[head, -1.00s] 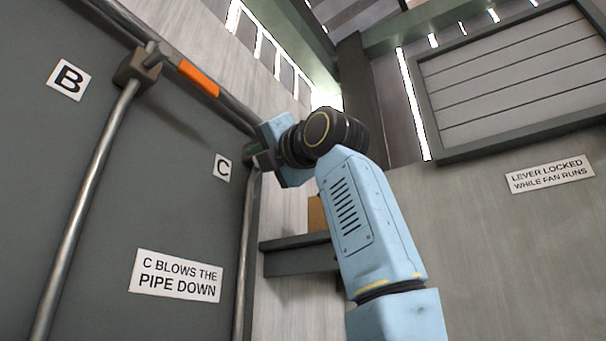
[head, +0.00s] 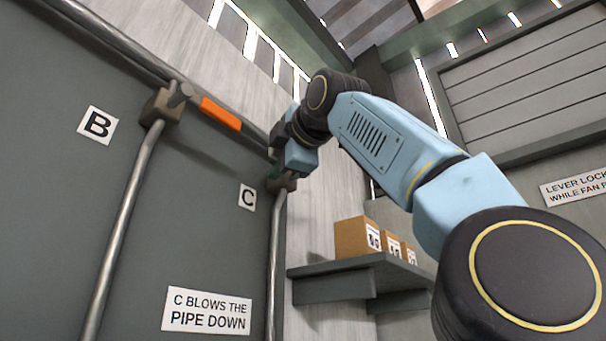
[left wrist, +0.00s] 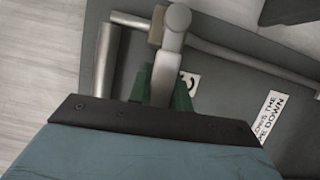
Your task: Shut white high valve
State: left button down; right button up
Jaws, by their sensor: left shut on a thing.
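The valve at the C label (head: 282,184) is a small brownish block on the pipe, high on the dark panel. My left gripper (head: 277,165) is at this valve, just above its block, and partly covers it. In the left wrist view, my gripper's green fingers (left wrist: 165,88) are shut on a pale whitish-grey lever (left wrist: 172,52). The lever joins a round pivot by the tan valve block (left wrist: 157,26). In the head view the lever is hidden behind the gripper. My right gripper is not in view.
Valve B (head: 163,106) with an orange handle (head: 221,113) sits to the left on the panel (head: 60,200). A sign (head: 208,311) reads "C BLOWS THE PIPE DOWN". A shelf (head: 340,285) with several boxes stands to the right, below my arm.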

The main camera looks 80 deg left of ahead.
pick_arm(q)
jog(key=shift+r+m, duration=0.2)
jog(key=shift+m, duration=0.1)
dwell(0.4)
jog(key=c, duration=1.3)
grip_release()
jog(key=shift+w+d, duration=0.1)
jog(key=shift+d, duration=0.05)
jog(key=p+v, duration=0.1)
jog(key=v, duration=1.2)
jog(key=shift+r, duration=0.15)
